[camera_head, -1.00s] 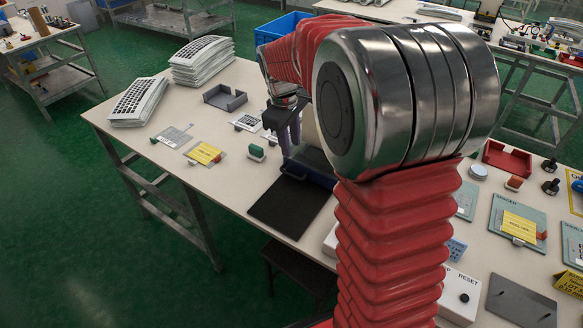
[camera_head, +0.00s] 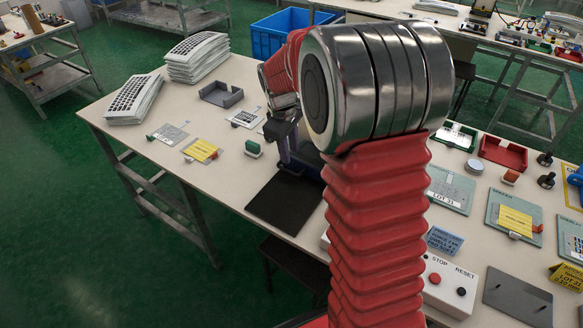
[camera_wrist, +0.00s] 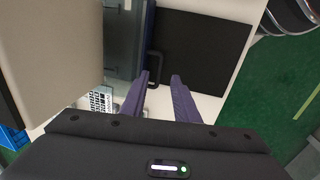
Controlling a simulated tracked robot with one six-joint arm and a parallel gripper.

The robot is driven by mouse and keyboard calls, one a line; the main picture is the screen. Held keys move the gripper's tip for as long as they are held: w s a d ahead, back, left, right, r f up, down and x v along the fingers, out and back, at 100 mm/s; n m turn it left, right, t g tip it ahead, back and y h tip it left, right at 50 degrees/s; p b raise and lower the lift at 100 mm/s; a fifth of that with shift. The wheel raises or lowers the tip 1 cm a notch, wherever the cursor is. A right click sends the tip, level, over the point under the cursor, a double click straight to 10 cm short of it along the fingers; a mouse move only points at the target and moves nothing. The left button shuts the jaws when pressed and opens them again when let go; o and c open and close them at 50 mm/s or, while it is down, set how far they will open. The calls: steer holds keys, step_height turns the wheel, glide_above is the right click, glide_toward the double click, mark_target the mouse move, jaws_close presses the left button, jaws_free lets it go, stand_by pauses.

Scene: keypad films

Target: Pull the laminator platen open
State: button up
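The laminator (camera_head: 308,168) is a dark blue unit on the bench, mostly hidden behind my arm in the head view. A flat black plate (camera_head: 284,204) lies in front of it; the plate also shows in the wrist view (camera_wrist: 205,52). In the wrist view a black U-shaped handle (camera_wrist: 153,68) stands out from the laminator's dark blue front edge (camera_wrist: 145,30). My gripper (camera_wrist: 160,77) is open, with two purple fingers apart and their tips close to the handle. I cannot tell whether they touch it. In the head view my gripper (camera_head: 283,150) is at the laminator, partly hidden.
Film cards, one with a yellow label (camera_head: 202,150), and a green-handled stamp (camera_head: 252,149) lie left of the laminator. A grey tray (camera_head: 221,95) and keypad stacks (camera_head: 197,60) stand farther back. A control box (camera_head: 448,288) with STOP and RESET is at the right.

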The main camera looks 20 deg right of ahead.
mark_target(293, 172)
steer(key=f, duration=0.3)
steer(key=d+f, duration=0.1)
steer(key=f, duration=0.1)
steer(key=w+f, duration=0.1)
steer(key=f, duration=0.2)
steer(key=shift+d+f, duration=0.15)
steer(key=shift+f, duration=0.2)
steer(key=shift+c, duration=0.4)
jaws_close()
